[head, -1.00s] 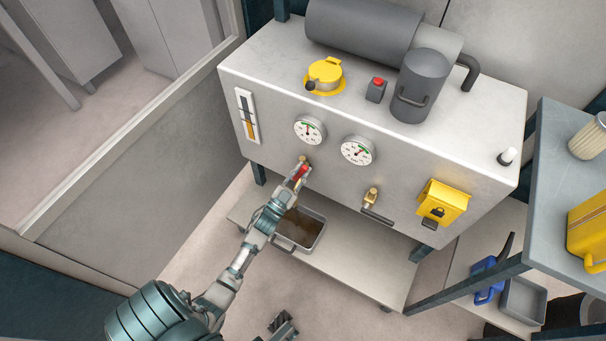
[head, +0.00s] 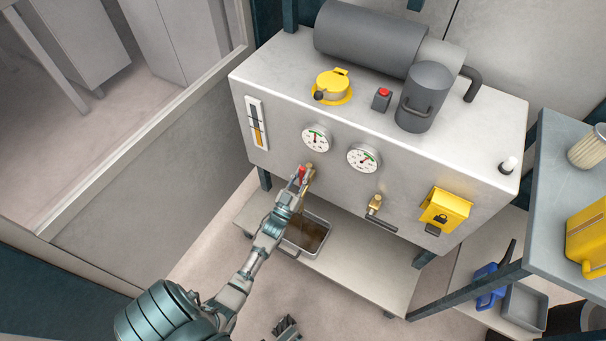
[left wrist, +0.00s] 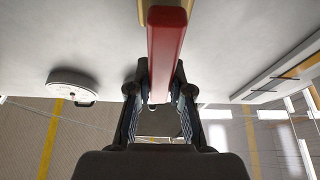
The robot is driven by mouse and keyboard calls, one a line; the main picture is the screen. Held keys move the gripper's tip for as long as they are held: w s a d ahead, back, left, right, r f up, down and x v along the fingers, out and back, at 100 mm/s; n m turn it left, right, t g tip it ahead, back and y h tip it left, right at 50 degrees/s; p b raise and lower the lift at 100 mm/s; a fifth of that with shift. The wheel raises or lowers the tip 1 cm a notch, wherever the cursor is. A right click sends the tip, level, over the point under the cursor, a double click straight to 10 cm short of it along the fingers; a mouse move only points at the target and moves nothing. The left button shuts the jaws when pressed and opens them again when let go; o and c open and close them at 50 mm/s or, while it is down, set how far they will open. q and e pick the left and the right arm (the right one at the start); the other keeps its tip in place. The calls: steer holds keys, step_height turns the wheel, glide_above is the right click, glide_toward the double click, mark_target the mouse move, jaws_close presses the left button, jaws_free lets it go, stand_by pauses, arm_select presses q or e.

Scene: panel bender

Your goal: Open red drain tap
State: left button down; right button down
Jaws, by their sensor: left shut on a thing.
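The red drain tap handle (head: 302,174) is on the lower front of the grey tank (head: 350,120), just left of its brass body (head: 309,175). My left gripper (head: 299,186) is shut on the handle, its fingers partly hiding it. In the left wrist view the red handle (left wrist: 165,50) runs from the top edge down between the fingers of my left gripper (left wrist: 158,105). A tray (head: 313,252) with brown liquid sits below the tap. My right gripper (head: 286,328) shows small at the bottom edge, away from the tank; its opening is unclear.
Two gauges (head: 364,158) and a sight glass (head: 256,122) are on the tank front. To the right are another brass tap (head: 375,203) and a yellow lock box (head: 445,210). A grey table (head: 555,190) stands at the right. A low shelf (head: 360,275) lies under the tank.

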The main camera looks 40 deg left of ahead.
arm_select(q)
steer(key=shift+s+f, duration=0.1)
steer(key=shift+f, duration=0.25)
steer(key=c, duration=1.2)
jaws_free()
steer(key=shift+o, duration=0.8)
steer(key=shift+a+r, duration=0.1)
steer(key=shift+r, duration=0.05)
steer(key=v, duration=1.2)
